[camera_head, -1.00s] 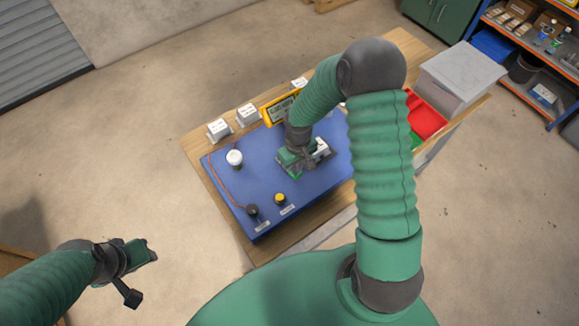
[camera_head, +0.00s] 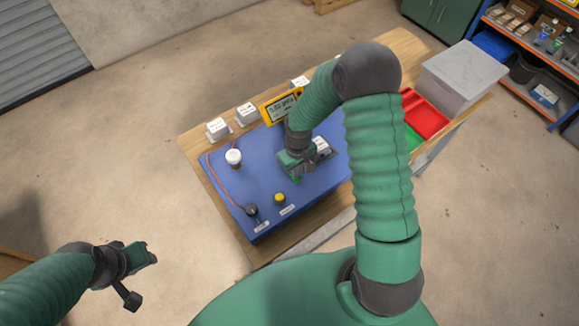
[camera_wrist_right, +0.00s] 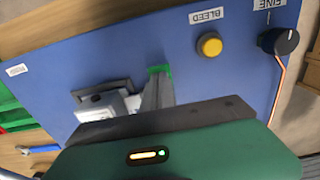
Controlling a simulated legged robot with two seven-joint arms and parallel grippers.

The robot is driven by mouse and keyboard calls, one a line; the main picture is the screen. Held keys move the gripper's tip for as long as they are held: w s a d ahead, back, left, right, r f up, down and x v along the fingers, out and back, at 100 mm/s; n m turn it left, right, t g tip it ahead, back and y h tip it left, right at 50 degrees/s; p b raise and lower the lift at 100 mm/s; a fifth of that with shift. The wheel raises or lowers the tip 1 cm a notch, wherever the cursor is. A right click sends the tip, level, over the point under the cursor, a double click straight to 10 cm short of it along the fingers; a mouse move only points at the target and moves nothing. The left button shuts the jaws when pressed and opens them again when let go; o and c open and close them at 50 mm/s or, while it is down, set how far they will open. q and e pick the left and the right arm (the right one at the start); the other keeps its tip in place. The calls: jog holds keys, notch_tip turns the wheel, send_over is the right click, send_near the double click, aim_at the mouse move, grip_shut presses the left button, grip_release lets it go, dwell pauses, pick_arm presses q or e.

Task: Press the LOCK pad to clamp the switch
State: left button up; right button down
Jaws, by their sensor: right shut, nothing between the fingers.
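My right gripper (camera_head: 293,170) reaches down over the blue panel (camera_head: 222,183), shut and empty, beside a white-and-grey block. That block, seemingly the switch (camera_head: 321,146), shows in the right wrist view (camera_wrist_right: 118,103) in a dark bracket, partly hidden by the gripper. A small bright green patch (camera_wrist_right: 160,70) lies at the fingertips (camera_wrist_right: 160,85); it may be the LOCK pad, but no LOCK label is readable and contact cannot be told. My left gripper (camera_head: 143,256) hangs off the panel at the lower left; its jaw state is unclear.
The panel bears a yellow BLEED button (camera_wrist_right: 209,45), a black knob (camera_wrist_right: 279,41) and a white round knob (camera_head: 233,157). A yellow-framed display (camera_head: 280,107) and white blocks (camera_head: 218,129) stand behind. Red trays (camera_head: 425,115) and a grey box (camera_head: 462,75) lie right.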

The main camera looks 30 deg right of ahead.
notch_tip(320, 180, up, 7)
jog(key=p, duration=0.6)
